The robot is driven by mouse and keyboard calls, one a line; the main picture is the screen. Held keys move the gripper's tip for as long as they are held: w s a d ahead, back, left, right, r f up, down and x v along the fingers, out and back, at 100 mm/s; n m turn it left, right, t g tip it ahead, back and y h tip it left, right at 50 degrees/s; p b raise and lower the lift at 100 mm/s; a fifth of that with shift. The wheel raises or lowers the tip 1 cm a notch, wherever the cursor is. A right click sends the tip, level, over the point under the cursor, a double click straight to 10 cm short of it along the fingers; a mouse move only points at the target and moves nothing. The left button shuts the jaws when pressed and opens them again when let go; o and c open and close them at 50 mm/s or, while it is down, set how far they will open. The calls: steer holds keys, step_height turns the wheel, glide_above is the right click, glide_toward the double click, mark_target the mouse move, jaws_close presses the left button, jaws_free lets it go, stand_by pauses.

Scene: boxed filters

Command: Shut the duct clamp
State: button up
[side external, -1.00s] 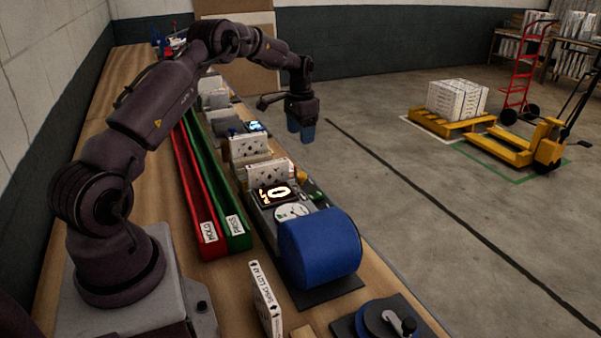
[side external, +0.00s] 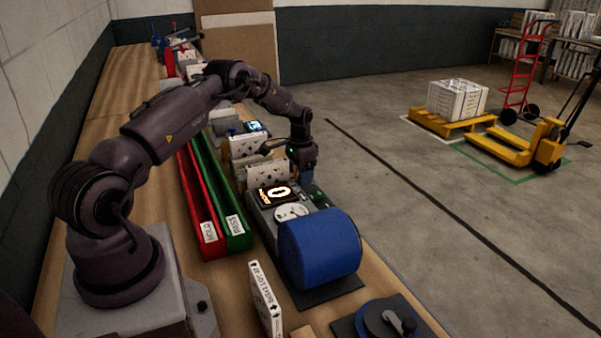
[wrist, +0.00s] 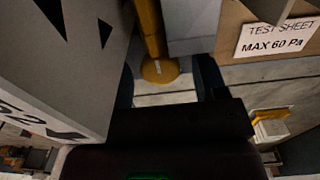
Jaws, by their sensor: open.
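In the wrist view a yellow handle (wrist: 152,35) with a round yellow end (wrist: 159,71) lies ahead of my gripper; it looks like the lever of the duct clamp. The clamp's body and how far it is closed cannot be made out. My gripper (side external: 303,180) is open and points down at the far right end of the grey test unit (side external: 262,218). In the wrist view its dark blue fingers (wrist: 165,88) stand either side of the yellow end, with nothing clearly held. Contact cannot be told. In the side view my gripper hides the handle.
A white filter box (side external: 248,178) stands close left of my gripper. A blue drum (side external: 320,248) sits on the unit's near end. Red (side external: 200,205) and green (side external: 222,200) rails run along the bench. A sheet reading MAX 60 Pa (wrist: 275,38) shows in the wrist view.

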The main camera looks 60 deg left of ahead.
steer(key=shift+c, duration=0.3)
steer(key=c, duration=0.9)
steer(key=shift+m, duration=2.3)
steer(key=o, duration=1)
steer(key=shift+c, duration=0.2)
steer(key=shift+r, duration=0.1)
step_height(320, 180, up, 13)
